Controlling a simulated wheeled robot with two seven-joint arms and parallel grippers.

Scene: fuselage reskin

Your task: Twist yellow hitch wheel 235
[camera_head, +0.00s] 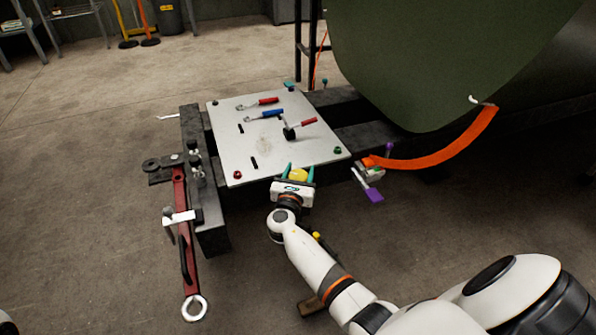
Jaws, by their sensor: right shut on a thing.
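The yellow hitch wheel (298,175) sits at the front edge of the light grey panel (227,163). My right gripper (298,173) has its two green fingers on either side of the yellow wheel and is shut on it. The gripper and my wrist hide the near side of the wheel. My left gripper is not in view; only a small white piece shows at the lower left corner.
Tools with red and blue handles lie on the panel, including a blue wrench (264,115). A red tow bar (181,220) with a ring stands at the left. An orange strap (440,155) and purple-handled latch (374,195) are at the right, below the green fuselage (430,60).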

